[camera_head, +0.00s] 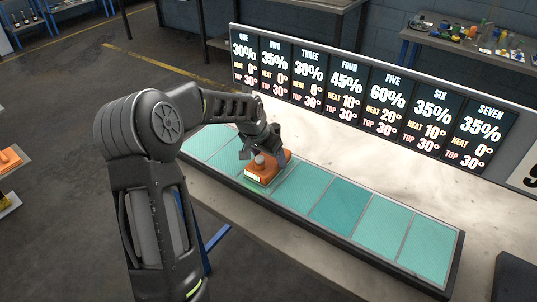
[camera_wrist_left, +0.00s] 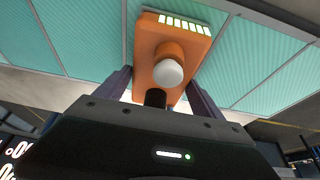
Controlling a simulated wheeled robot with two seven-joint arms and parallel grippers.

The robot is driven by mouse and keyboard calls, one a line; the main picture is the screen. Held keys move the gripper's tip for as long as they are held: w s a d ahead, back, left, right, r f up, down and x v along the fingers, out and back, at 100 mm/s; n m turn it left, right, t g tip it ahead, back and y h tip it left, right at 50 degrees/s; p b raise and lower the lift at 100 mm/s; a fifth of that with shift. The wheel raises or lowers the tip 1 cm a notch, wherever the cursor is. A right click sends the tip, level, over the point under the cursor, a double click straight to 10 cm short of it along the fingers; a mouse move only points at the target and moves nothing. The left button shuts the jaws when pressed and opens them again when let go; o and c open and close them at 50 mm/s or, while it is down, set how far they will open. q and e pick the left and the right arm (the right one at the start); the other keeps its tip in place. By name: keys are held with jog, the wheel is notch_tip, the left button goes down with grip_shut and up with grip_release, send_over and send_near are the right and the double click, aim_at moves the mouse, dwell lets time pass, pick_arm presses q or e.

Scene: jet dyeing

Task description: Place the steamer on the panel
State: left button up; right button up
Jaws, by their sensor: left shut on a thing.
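The steamer (camera_head: 267,170) is an orange block with a pale round knob and a light strip along one end. My left gripper (camera_head: 259,155) is shut on it, over the teal panels. In the left wrist view the steamer (camera_wrist_left: 151,47) sits between the two dark fingers (camera_wrist_left: 158,88), its striped end pointing away from the wrist. The panel row (camera_head: 338,208) is a dark-framed strip of several teal panels, one a darker teal. The steamer is over a panel left of the middle; I cannot tell whether it touches. My right gripper is not in view.
A display board (camera_head: 370,98) with columns numbered ONE to SEVEN stands behind the panel row on the pale table (camera_head: 300,145). A shelf with small items (camera_head: 480,45) is at the back right. An orange object (camera_head: 10,158) lies at the left edge.

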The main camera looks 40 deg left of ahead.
pick_arm(q)
jog(key=shift+w, duration=0.15)
jog(key=o, duration=2.1)
jog(key=b+v, duration=0.1)
jog(key=v, duration=1.1)
jog(key=shift+s+b, duration=0.2)
jog(key=shift+b, duration=0.1)
